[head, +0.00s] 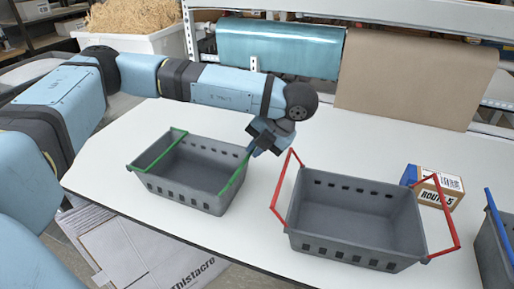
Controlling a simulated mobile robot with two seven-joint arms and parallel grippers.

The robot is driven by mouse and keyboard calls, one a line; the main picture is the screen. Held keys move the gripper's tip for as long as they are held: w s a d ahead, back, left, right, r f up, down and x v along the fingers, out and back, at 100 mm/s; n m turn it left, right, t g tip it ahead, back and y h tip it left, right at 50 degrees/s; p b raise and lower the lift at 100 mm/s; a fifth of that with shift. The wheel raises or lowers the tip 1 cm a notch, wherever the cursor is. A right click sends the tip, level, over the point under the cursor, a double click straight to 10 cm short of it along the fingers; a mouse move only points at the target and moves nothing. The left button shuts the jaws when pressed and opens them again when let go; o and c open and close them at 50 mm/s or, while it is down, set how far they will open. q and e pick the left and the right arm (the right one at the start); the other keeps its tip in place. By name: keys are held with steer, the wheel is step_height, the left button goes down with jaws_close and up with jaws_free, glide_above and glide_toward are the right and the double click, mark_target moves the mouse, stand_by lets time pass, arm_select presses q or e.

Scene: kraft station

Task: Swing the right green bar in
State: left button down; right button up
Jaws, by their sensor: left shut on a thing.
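A grey basket (187,191) with two green bars stands on the left part of the white table. Its left green bar (160,150) lies across the basket's left side. Its right green bar (233,178) runs along the right rim, its far end close to my gripper. My left gripper (256,150) is at the far end of this right bar, with its jaws shut on it; the exact contact is partly hidden by the fingers. My right gripper is not in view.
A grey basket (355,244) with red bars swung outward stands just right of my gripper. A small carton (437,188) sits behind it, and a basket with a blue bar (497,226) is at the right edge. Teal and brown rolls hang behind.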

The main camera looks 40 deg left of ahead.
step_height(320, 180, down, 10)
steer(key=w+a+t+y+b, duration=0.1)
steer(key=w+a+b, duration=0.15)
steer(key=b, duration=1.95)
arm_select(q)
steer(key=s+a+f+t+h+b, duration=0.1)
steer(key=a+f+t+h, duration=0.1)
steer(key=a+h, duration=0.4)
steer(key=s+a+f+t+h+b, duration=0.2)
steer(key=a+h, duration=0.4)
steer(key=h, duration=0.7)
steer(key=shift+a+f, duration=0.3)
steer(key=shift+f, duration=0.25)
steer(key=c, duration=1.8)
jaws_free()
steer(key=shift+a+f, duration=0.1)
steer(key=shift+f, duration=0.15)
steer(key=o, duration=0.6)
steer(key=shift+r, duration=0.1)
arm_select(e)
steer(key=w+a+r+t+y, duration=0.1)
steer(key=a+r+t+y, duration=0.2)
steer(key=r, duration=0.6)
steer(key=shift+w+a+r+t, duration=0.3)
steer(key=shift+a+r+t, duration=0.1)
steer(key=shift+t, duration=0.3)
